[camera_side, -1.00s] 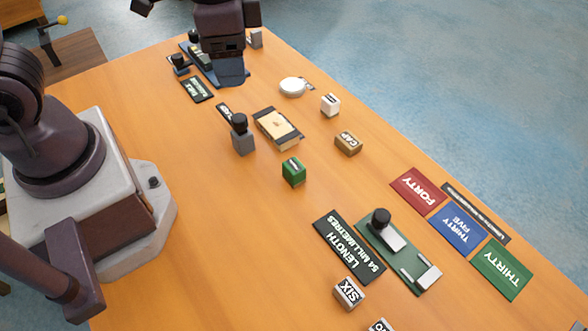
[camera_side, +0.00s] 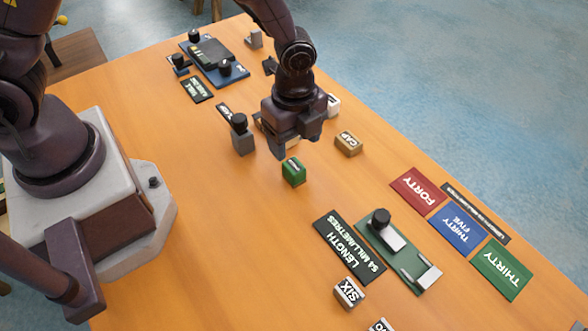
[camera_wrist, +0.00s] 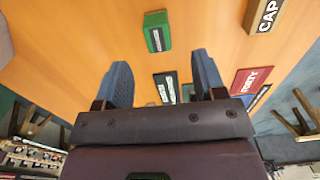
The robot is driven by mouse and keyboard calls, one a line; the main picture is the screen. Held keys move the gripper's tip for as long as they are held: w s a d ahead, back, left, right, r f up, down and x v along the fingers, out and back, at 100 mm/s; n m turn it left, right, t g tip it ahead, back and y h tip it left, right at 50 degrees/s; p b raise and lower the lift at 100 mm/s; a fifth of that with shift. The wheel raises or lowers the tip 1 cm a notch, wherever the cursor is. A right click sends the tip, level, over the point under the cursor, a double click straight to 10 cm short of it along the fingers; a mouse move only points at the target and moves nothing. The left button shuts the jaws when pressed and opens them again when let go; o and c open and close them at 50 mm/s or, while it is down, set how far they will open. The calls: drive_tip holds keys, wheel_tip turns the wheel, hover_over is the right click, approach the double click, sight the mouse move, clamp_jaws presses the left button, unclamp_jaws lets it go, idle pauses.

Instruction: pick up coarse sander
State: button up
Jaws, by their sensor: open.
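No label reading "coarse sander" is legible, so I cannot tell for sure which block it is. A small green block (camera_side: 293,172) with a dark label on top stands on the table just in front of my gripper (camera_side: 290,145). In the wrist view the green block (camera_wrist: 157,32) lies beyond the fingertips, roughly centred between them. My gripper (camera_wrist: 161,70) is open, its two blue fingers apart with nothing between them. A grey block with a black knob (camera_side: 241,134) stands to the left of my gripper. The wooden tray is mostly hidden behind my gripper.
A brown CAP block (camera_side: 348,143) stands right of my gripper, with a white block (camera_side: 333,104) partly hidden behind. A green fixture (camera_side: 410,268) and a black length sign (camera_side: 340,240) lie nearer the front. A blue fixture (camera_side: 225,72) is at the back. Bare table lies left of the green block.

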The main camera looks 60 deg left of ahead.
sight(294, 165)
wheel_tip(294, 165, down, 7)
drive_tip(key=shift+s+d+f, duration=0.15)
drive_tip(key=shift+f, duration=0.05)
idle(0.3)
drive_tip(key=shift+c, duration=0.5)
drive_tip(key=c, duration=0.9)
